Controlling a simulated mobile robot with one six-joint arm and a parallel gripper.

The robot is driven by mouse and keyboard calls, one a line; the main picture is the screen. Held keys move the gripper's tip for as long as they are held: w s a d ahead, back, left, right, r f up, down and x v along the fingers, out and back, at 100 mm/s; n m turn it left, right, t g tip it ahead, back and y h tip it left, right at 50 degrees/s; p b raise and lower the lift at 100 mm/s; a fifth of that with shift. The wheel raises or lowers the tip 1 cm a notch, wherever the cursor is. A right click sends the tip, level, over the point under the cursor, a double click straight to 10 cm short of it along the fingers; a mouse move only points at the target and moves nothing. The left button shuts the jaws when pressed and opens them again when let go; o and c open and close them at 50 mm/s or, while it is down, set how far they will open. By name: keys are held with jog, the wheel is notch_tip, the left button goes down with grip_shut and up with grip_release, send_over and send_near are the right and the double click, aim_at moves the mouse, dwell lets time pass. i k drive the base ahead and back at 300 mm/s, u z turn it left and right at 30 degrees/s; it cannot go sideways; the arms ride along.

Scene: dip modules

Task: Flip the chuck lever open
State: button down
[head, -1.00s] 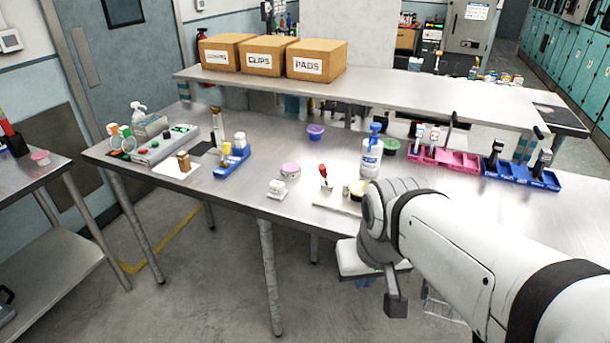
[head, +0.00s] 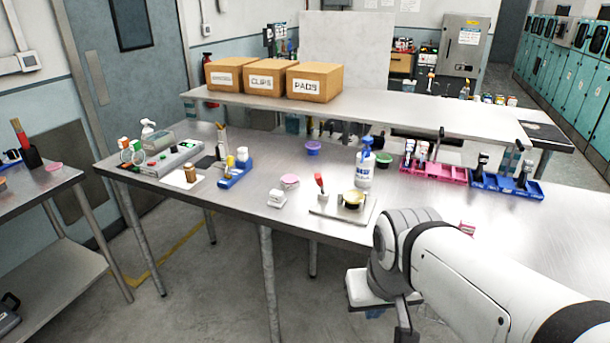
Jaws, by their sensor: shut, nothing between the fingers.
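The chuck lever (head: 320,182) has a red handle and stands nearly upright, leaning slightly left, on a light base. It sits at the left of a flat plate (head: 329,211) near the bench's front edge. A round dark part with a yellowish top (head: 353,199) sits to its right on the same plate. My gripper (head: 404,330) hangs low at the bottom of the head view, in front of the bench edge, right of the plate and well apart from the lever. It is shut and holds nothing; its fingertips are partly cut off by the frame.
A white and blue bottle (head: 364,168) stands behind the plate. A small white block (head: 277,198) and a pink round item (head: 290,181) are to its left. Pink (head: 436,173) and blue (head: 500,187) bins stand at right. My arm covers the bench's front right.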

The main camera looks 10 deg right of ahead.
aim_at(318, 177)
jog(key=z, duration=0.25)
jog(key=i, duration=0.85)
jog(key=z, duration=0.05)
